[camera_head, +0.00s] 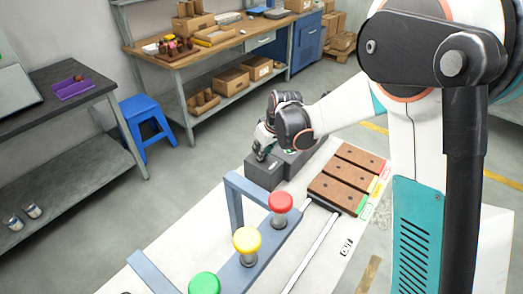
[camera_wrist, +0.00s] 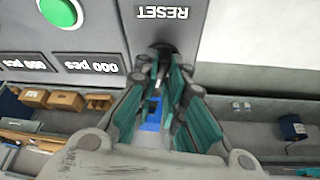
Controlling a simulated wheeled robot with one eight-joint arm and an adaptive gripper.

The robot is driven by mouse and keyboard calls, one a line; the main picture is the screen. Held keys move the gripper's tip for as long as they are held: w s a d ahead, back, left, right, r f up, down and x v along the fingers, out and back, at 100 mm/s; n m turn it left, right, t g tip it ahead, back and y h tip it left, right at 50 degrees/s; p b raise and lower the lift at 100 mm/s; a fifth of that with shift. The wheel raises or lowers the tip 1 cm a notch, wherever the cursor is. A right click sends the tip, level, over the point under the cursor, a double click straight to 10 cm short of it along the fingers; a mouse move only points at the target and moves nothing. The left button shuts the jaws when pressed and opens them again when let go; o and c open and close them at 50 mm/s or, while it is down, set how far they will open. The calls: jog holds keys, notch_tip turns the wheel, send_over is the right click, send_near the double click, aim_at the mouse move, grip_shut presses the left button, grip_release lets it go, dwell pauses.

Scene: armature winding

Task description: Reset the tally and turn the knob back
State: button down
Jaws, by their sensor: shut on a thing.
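The grey tally box (camera_head: 264,172) stands on the white bench, with my gripper (camera_head: 264,150) at its upper part in the head view. In the wrist view the grey panel (camera_wrist: 90,22) shows upside down, with a green round button (camera_wrist: 60,12) and a RESET label (camera_wrist: 161,13). A "000 pcs" readout (camera_wrist: 92,67) and a second readout (camera_wrist: 25,63), whose digits are hard to read, sit along its edge. My gripper (camera_wrist: 163,68) is shut on a dark knob (camera_wrist: 163,48) below the RESET label. The fingers hide much of the knob, and its angle is unclear.
Red (camera_head: 281,202), yellow (camera_head: 247,240) and green (camera_head: 204,284) lamps stand on a blue-grey frame (camera_head: 234,205) near the box. Brown blocks (camera_head: 338,190) lie to its right. A blue stool (camera_head: 147,124) and shelved benches stand beyond open floor.

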jog(key=shift+n+g+y, duration=0.3)
jog(key=shift+n+g, duration=0.1)
jog(key=shift+n, duration=0.9)
jog(key=c, duration=1.7)
grip_release()
jog(key=shift+o, duration=0.2)
jog(key=v, duration=1.2)
jog(key=shift+w, duration=0.15)
